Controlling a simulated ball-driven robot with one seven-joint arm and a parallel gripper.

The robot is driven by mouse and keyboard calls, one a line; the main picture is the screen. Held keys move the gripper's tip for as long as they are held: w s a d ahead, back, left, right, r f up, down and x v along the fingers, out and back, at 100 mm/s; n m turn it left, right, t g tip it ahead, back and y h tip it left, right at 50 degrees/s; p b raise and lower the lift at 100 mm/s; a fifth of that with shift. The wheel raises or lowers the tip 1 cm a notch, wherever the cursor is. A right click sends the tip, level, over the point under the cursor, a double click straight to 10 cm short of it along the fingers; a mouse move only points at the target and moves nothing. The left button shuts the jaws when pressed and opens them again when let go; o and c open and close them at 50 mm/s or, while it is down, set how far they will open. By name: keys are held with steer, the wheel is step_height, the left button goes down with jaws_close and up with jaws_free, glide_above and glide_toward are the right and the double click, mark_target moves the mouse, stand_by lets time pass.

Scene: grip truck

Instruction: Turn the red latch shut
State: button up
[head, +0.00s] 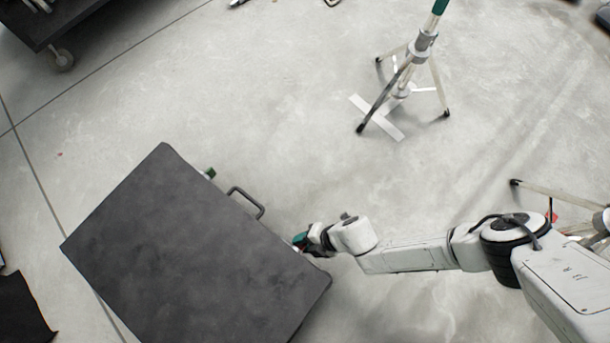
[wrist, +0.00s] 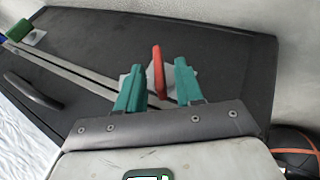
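A large dark case (head: 180,255) stands on the floor in the head view. In the wrist view, the red latch (wrist: 158,73) sticks out from a small pale plate on the case side (wrist: 225,60). My gripper (wrist: 157,65) has its two green fingers on either side of the red latch, with a narrow gap visible on each side. The gripper is open. In the head view my gripper (head: 301,241) is at the case's right side, where the latch is mostly hidden.
A green latch (head: 210,173) and a carry handle (head: 246,202) are on the same side of the case. A tripod stand (head: 405,85) stands at upper right, and a dark wheeled cart (head: 45,20) at upper left. Bare floor lies between.

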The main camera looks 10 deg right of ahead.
jaws_close()
steer(key=shift+s+f+b, duration=0.1)
steer(key=shift+f+b, duration=0.1)
steer(key=shift+b, duration=0.2)
steer(key=shift+d+f+t+y+b, duration=0.2)
steer(key=shift+t+y+b, duration=0.35)
steer(key=shift+b, duration=0.35)
steer(key=n+t+y+b, duration=0.1)
steer(key=y+b, duration=0.1)
steer(key=n+t+y+b, duration=0.1)
steer(key=t+y+b, duration=0.1)
steer(key=y, duration=0.1)
steer(key=f+n+t+y+b, duration=0.1)
steer(key=t+y+b, duration=0.1)
steer(key=shift+d+y, duration=0.25)
steer(key=shift+s+a+y, duration=0.1)
steer(key=shift+s+y, duration=0.25)
steer(key=shift+y, duration=0.05)
stand_by(0.4)
